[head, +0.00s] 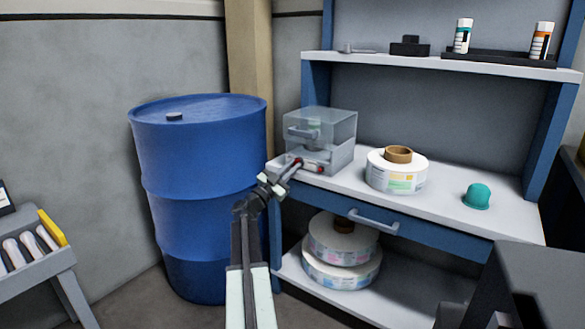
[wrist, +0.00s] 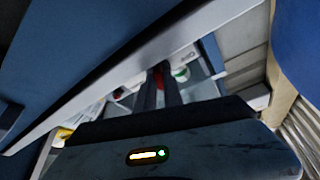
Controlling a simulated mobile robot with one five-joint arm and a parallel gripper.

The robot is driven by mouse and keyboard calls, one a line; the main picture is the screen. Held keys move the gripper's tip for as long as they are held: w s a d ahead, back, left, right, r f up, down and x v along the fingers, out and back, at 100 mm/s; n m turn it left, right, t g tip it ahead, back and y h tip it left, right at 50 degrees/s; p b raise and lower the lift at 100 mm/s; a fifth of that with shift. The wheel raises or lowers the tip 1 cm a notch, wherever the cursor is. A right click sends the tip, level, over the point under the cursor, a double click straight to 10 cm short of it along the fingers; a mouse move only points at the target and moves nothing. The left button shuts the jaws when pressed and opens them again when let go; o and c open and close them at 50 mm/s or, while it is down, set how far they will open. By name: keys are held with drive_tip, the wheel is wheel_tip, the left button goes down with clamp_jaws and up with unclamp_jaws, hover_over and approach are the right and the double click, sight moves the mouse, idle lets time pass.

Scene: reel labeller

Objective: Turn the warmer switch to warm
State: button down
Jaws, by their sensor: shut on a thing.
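The warmer (head: 322,140), a grey box with a clear lid and a handle, stands at the left end of the workbench top. Small red parts show low on its front; I take one of them as the switch (head: 297,161), at my fingertips. My gripper (head: 292,167) reaches to the left part of that front and is shut on the switch. In the wrist view, a red piece (wrist: 158,76) shows between the fingers. The fingers partly hide the switch, and I cannot tell which way it points.
A label reel (head: 397,172) and a teal dome (head: 477,196) sit on the bench right of the warmer. A blue drum (head: 200,190) stands close on the left. A drawer handle (head: 372,222) sticks out below. More reels (head: 342,250) lie on the lower shelf.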

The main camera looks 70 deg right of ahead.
drive_tip(key=shift+w+r+m+g+y+p, duration=0.15)
drive_tip(key=shift+m+g+y+p, duration=0.3)
drive_tip(key=shift+m, duration=1.15)
drive_tip(key=shift+m+g+y, duration=0.25)
drive_tip(key=shift+m+g, duration=0.05)
drive_tip(key=shift+g, duration=0.05)
drive_tip(key=c, duration=1.7)
unclamp_jaws()
drive_tip(key=shift+c, duration=0.2)
drive_tip(key=shift+a+f, duration=0.1)
drive_tip(key=shift+f, duration=0.1)
drive_tip(key=b+v, duration=0.2)
drive_tip(key=v, duration=0.5)
drive_tip(key=shift+w+a+b, duration=0.15)
drive_tip(key=shift+a+b, duration=0.1)
drive_tip(key=shift+b, duration=0.05)
drive_tip(key=shift+w, duration=0.1)
